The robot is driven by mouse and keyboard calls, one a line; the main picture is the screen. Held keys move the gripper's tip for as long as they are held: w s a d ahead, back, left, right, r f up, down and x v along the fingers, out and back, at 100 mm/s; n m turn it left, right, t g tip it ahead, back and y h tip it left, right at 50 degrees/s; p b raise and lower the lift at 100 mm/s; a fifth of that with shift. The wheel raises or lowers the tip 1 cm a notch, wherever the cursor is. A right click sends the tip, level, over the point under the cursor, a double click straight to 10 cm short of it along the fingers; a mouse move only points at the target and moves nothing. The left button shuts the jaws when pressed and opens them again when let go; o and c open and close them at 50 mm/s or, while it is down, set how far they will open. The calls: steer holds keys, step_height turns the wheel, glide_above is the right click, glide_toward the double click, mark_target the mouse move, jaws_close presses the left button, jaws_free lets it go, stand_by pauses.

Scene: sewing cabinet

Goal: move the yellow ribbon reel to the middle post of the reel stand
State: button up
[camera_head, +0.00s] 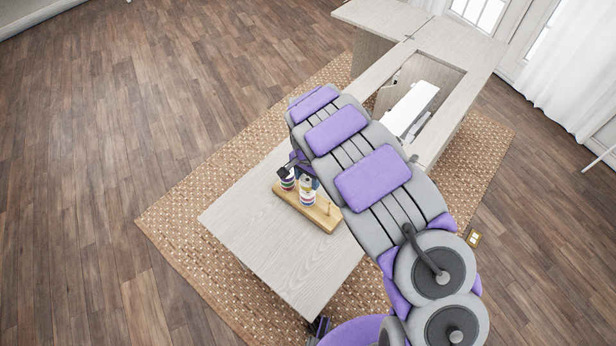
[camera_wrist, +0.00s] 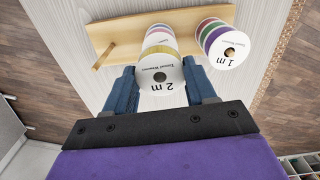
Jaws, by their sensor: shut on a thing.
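The wooden reel stand (camera_head: 323,214) lies on the pale table. It also shows in the wrist view (camera_wrist: 120,35). The yellow ribbon reel (camera_wrist: 162,72), with a white end marked "2 m", is between my gripper's blue fingers (camera_wrist: 160,68), which are shut on it. The middle post itself is hidden. In the head view my gripper (camera_head: 298,168) is partly hidden by my arm, above the middle stack (camera_head: 307,198).
Another stack of reels (camera_wrist: 216,42), its end marked "1 m", is on the end post beside the held reel. The other end post (camera_wrist: 103,55) is bare. The table (camera_head: 270,235) is clear around the stand. A white sewing machine (camera_head: 412,108) sits in the cabinet opening behind.

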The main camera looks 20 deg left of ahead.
steer(key=shift+f+b, duration=0.3)
steer(key=shift+f, duration=1.05)
stand_by(0.3)
steer(key=o, duration=1.1)
steer(key=shift+w+r+p, duration=0.1)
steer(key=shift+r+p, duration=0.8)
steer(key=shift+r, duration=7.7)
